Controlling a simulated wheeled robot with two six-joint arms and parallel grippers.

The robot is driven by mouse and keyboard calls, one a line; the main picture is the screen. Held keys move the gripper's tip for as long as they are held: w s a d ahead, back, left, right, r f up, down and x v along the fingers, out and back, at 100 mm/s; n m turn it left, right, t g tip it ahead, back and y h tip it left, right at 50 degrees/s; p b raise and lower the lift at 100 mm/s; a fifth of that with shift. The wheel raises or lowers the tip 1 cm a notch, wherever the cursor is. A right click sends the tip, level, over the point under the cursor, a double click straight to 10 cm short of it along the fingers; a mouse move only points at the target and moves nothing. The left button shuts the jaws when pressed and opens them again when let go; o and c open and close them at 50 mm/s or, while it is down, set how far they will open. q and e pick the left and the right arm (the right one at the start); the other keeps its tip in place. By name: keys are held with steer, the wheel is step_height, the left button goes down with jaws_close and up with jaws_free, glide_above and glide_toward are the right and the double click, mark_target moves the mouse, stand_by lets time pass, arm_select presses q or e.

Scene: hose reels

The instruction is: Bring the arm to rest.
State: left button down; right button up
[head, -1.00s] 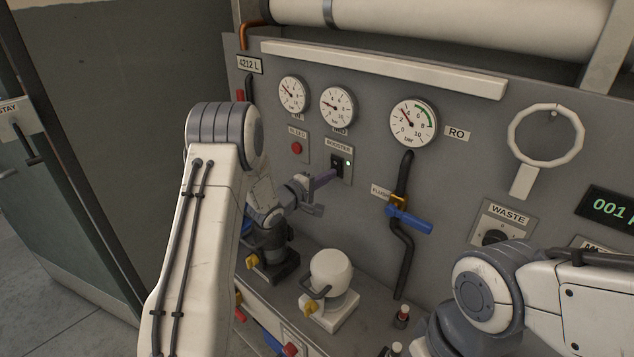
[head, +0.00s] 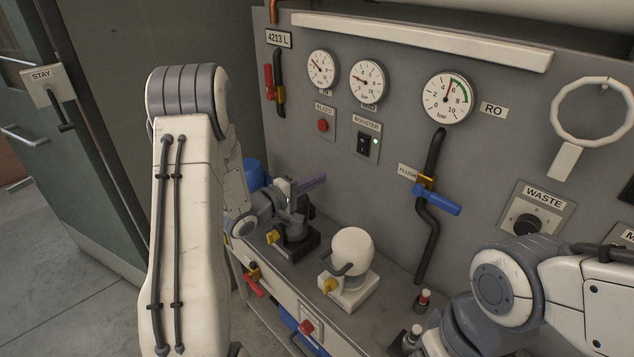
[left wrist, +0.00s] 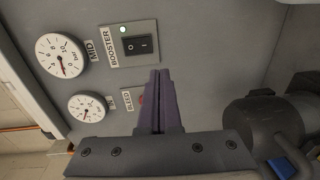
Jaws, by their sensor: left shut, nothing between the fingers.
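My left gripper (head: 318,180) has purple fingers pressed together with nothing between them. It is in front of the panel, below the booster switch (head: 368,145) and apart from it, over the dark pump. In the left wrist view the shut fingers (left wrist: 160,75) point at the panel, and the booster switch (left wrist: 138,45) shows beyond them with a lit green lamp. My left arm (head: 190,220) is bent, with its elbow high. My right arm (head: 510,285) shows at lower right; its gripper is out of view.
The grey panel carries gauges such as the RO gauge (head: 446,97), a blue flush valve lever (head: 437,201) and a white ring (head: 592,110). A white-domed pump (head: 350,252) and a dark pump (head: 293,238) stand on the shelf. A door (head: 60,130) is at left.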

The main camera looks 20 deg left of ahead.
arm_select(q)
steer(key=shift+d, duration=0.1)
steer(key=s+d+m+g+y, duration=0.2)
steer(key=s+d+m+g, duration=0.1)
steer(key=d+m, duration=0.3)
steer(key=s+d+m+g+y, duration=0.2)
steer(key=d+m+g, duration=0.1)
steer(key=d, duration=0.5)
steer(key=s+d+m+g, duration=0.2)
steer(key=s+m+g, duration=0.1)
steer(key=s, duration=0.7)
steer(key=s+d+r+m+g+y, duration=0.1)
steer(key=s+m, duration=0.4)
steer(key=s, duration=0.5)
steer(key=s+d+m+g, duration=0.4)
steer(key=s+g, duration=0.1)
steer(key=s, duration=0.6)
steer(key=shift+r+g+y, duration=0.2)
steer(key=shift+g+y, duration=0.1)
